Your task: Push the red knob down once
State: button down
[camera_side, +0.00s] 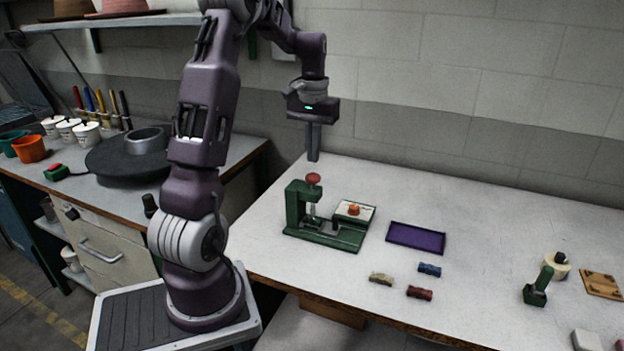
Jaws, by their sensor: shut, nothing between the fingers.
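The red knob (313,179) sits on top of a green press (297,209) at the left part of the white table. The knob stands up on its stem above the press body. My gripper (313,158) is shut and empty, pointing straight down. In the picture its fingertips are just above the red knob, with a small gap between them. How far the fingertips stand in front of or behind the knob is hard to tell from this one view.
A purple tray (416,238) and several small blocks (420,293) lie to the right. A green stamp-like tool (538,287) stands farther right.

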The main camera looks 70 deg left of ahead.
jog(key=shift+r, duration=2.5)
dwell(0.4)
jog(key=s+d+r+m+t+y, duration=0.1)
jog(key=d+r+m, duration=0.15)
jog(key=d, duration=0.55)
jog(key=s+d+r+m+t, duration=0.1)
jog(key=d+r, duration=0.2)
jog(key=d, duration=0.6)
jog(key=s+d+f+m+t, duration=0.1)
jog(key=s+d+m, duration=0.1)
jog(key=s+d, duration=0.4)
jog(key=s+d+f+m+t+h, duration=0.1)
jog(key=s+d+f+m+t, duration=0.1)
jog(key=s+d, duration=0.4)
jog(key=shift+s+d+m+t, duration=0.35)
jog(key=shift+d+m, duration=0.4)
jog(key=shift+d, duration=0.2)
jog(key=c, duration=2.2)
grip_release()
